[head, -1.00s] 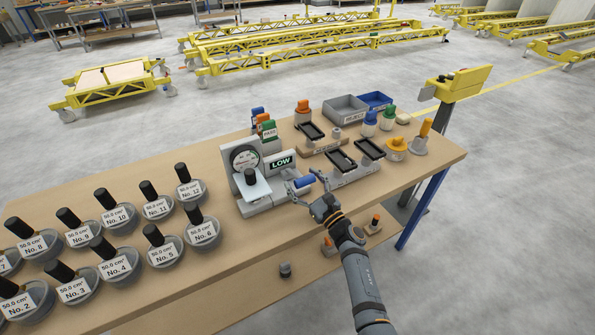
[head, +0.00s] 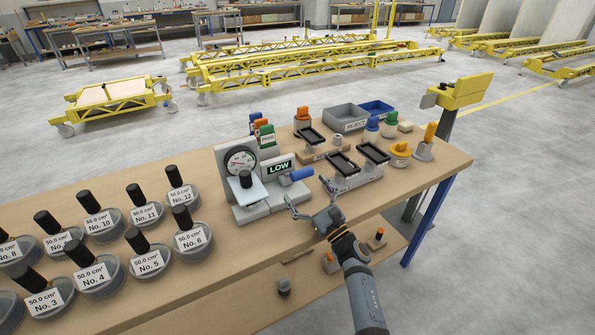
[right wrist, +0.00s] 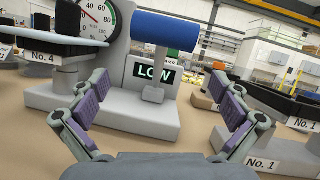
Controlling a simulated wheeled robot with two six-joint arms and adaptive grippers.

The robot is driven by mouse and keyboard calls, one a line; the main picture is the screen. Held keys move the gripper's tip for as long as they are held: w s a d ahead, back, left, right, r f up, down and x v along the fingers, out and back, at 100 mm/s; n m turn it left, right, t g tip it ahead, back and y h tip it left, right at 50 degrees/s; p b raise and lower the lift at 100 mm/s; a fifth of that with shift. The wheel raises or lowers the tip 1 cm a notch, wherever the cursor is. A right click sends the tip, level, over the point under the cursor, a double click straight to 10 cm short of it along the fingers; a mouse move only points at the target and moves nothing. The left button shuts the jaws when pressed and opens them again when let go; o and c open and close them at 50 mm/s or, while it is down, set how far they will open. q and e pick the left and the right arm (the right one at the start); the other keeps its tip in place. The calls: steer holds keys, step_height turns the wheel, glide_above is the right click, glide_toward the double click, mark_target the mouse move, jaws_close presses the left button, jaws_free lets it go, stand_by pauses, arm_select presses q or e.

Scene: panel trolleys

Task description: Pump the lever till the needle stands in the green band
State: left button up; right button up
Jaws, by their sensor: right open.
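The pump stand (head: 262,207) carries a round dial gauge (head: 240,162) and a display reading LOW (head: 280,167); the display also shows in the right wrist view (right wrist: 155,72). Part of a green band shows on the dial in the right wrist view (right wrist: 108,17); I cannot read the needle against it surely. The lever (head: 300,174) has a blue cylindrical handle, raised, which also shows in the right wrist view (right wrist: 166,30). My right gripper (head: 308,192) is open and empty, in front of and below the handle, apart from it. My left gripper is not in view.
Black trays (head: 343,163) on grey holders stand just right of my right gripper. Grey (head: 345,117) and blue (head: 376,107) bins are behind.

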steer(key=shift+s+f, duration=0.1)
steer(key=shift+s, duration=0.4)
steer(key=shift+s+d+p, duration=0.25)
steer(key=shift+s+d, duration=0.5)
steer(key=shift+s, duration=0.25)
steer(key=shift+s+d+p, duration=0.25)
steer(key=shift+s+d, duration=0.45)
steer(key=shift+s, duration=0.25)
